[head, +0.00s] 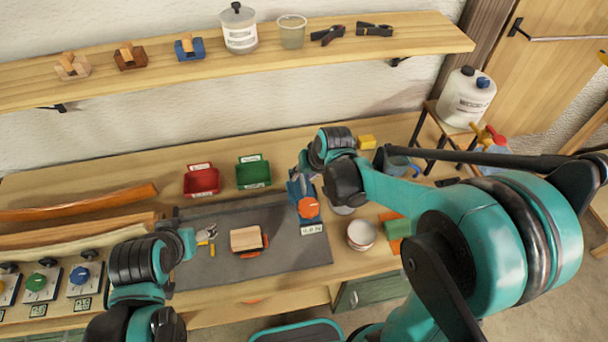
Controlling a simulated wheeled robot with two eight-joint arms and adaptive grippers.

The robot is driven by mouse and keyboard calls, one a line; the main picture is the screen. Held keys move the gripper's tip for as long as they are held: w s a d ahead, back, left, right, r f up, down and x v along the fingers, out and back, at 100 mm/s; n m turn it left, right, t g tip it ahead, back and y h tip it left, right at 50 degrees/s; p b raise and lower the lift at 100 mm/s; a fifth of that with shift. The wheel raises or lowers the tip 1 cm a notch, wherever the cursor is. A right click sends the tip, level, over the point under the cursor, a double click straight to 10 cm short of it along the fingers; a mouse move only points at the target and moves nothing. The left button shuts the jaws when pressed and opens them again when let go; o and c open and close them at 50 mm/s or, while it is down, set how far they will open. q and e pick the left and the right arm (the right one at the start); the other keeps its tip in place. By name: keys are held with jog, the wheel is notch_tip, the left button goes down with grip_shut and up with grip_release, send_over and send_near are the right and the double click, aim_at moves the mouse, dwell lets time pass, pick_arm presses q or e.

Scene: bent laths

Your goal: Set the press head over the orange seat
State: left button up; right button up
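An orange round piece (309,208) sits on the front of a blue upright device (294,190) at the right end of the dark mat; a small white label is at its foot. I cannot tell which part is the press head. My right gripper (304,178) is at the top of the blue device, partly hidden by its own wrist; whether it touches or holds anything is unclear. A pale wooden block (245,239) with orange-red parts at its edges lies on the mat. My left gripper (206,237) is over the mat's left part, left of the block; its fingers are too small to read.
A red bin (202,181) and green bin (253,173) stand behind the mat (290,254). Bent laths (80,203) lie at the left. A white round dish (361,235) and a yellow block (366,142) are at the right. The shelf (150,75) overhangs the back.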

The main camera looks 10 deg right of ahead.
grip_shut()
jog(key=a+b, duration=0.1)
jog(key=a, duration=1.8)
grip_release()
